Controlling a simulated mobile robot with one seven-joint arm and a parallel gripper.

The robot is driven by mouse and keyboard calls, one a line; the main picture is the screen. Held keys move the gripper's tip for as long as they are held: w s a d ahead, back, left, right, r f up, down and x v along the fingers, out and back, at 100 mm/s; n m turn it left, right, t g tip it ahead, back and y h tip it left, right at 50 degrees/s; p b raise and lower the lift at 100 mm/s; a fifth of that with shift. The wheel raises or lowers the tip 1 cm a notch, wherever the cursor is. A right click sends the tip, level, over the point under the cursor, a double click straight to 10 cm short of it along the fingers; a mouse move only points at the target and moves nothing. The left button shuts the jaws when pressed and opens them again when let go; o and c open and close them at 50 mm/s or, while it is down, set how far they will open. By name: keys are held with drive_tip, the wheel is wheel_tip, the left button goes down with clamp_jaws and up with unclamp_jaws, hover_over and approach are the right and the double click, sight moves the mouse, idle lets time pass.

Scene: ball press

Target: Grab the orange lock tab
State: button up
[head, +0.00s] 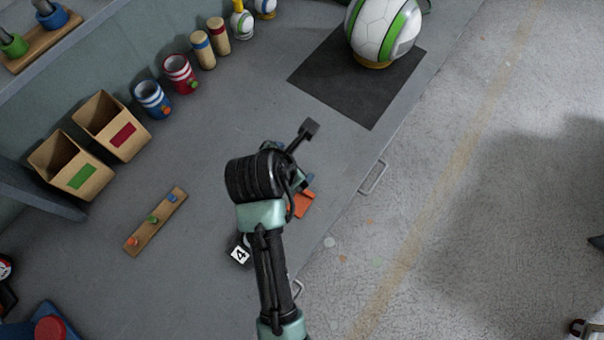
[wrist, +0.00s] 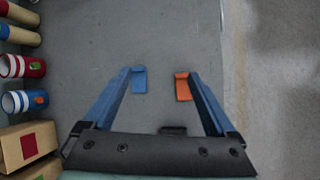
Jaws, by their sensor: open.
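The orange lock tab (wrist: 183,86) lies on the grey bench top in the wrist view, just inside my right-hand finger. A similar blue tab (wrist: 139,80) lies beside my left-hand finger. My gripper (wrist: 160,73) is open and empty, its two blue fingers spread wide with both tabs between them in the picture. I cannot tell how far above the bench the fingertips are. In the head view the orange tab (head: 303,205) shows partly from behind my arm. My gripper there is mostly hidden by my wrist.
Two cardboard boxes (head: 122,128), striped cups (head: 179,74) and cylinders stand along the left wall. A wooden strip with coloured pegs (head: 154,222) lies left of my arm. A large ball (head: 384,32) sits on a black mat (head: 330,85). Bench handles (head: 374,177) line the right edge.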

drive_tip(key=s+f+n+g, duration=0.2)
drive_tip(key=s+f+n, duration=0.1)
drive_tip(key=s+f, duration=0.15)
approach(305, 194)
drive_tip(key=shift+w+d+f, duration=0.45)
drive_tip(key=shift+d+f, duration=0.15)
drive_tip(key=shift+f, duration=0.2)
drive_tip(key=shift+a+x, duration=0.2)
drive_tip(key=shift+x, duration=1.3)
drive_tip(key=shift+a+x, duration=0.2)
drive_tip(key=shift+x, duration=1.3)
drive_tip(key=shift+f, duration=0.1)
drive_tip(key=shift+s, duration=0.1)
drive_tip(key=c, duration=1.4)
